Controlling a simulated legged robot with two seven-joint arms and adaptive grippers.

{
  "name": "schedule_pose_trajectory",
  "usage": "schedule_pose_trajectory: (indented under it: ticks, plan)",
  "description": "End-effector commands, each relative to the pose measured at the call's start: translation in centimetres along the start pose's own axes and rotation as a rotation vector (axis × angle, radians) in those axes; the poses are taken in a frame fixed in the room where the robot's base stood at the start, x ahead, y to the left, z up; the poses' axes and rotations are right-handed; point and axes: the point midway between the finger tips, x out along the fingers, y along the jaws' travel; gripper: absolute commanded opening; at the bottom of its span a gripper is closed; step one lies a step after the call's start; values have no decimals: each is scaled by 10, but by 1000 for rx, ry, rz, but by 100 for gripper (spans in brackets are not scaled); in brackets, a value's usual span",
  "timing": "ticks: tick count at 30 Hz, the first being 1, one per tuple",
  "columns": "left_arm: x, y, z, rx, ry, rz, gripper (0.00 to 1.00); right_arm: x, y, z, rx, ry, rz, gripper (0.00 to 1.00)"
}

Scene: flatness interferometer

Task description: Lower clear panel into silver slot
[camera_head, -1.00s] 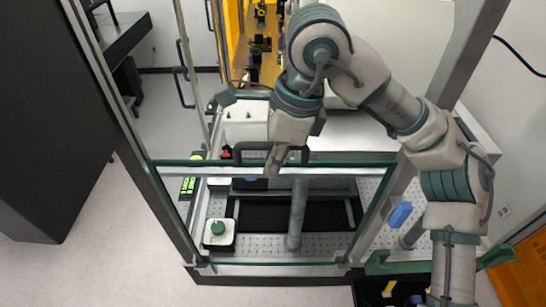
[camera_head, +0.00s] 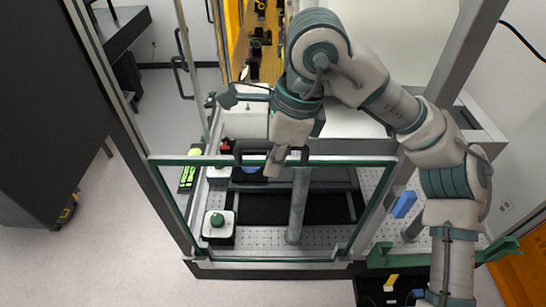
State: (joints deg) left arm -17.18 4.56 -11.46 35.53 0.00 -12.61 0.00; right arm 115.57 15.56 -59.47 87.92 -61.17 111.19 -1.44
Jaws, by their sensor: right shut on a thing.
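The clear panel (camera_head: 350,160) is a see-through sheet with green edges, upright at the front of a silver frame. Its dark handle (camera_head: 243,148) is on the top edge. My right gripper (camera_head: 278,160) is shut on the handle, reaching down from above. The silver slot is part of the frame's front; its bottom rail (camera_head: 270,270) runs below the panel. The panel's lower edge appears close to this rail, but I cannot tell whether it is seated. My left gripper is not in view.
Behind the panel are a perforated plate, a grey post (camera_head: 298,205) and a white box with a green knob (camera_head: 217,221). A blue block (camera_head: 404,204) is at the right. A dark cabinet (camera_head: 50,110) stands at the left. Pale floor is clear at lower left.

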Motion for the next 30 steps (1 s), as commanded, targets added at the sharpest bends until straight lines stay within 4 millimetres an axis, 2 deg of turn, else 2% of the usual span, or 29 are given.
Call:
schedule_pose_trajectory:
  ticks: [28,29,30]
  plan:
    - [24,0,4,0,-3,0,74,33,0,-8,0,-2,2,0]
    - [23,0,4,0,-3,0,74,32,0,-8,1,-2,2,15]
    - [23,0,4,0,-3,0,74,31,0,-8,1,-2,2,25]
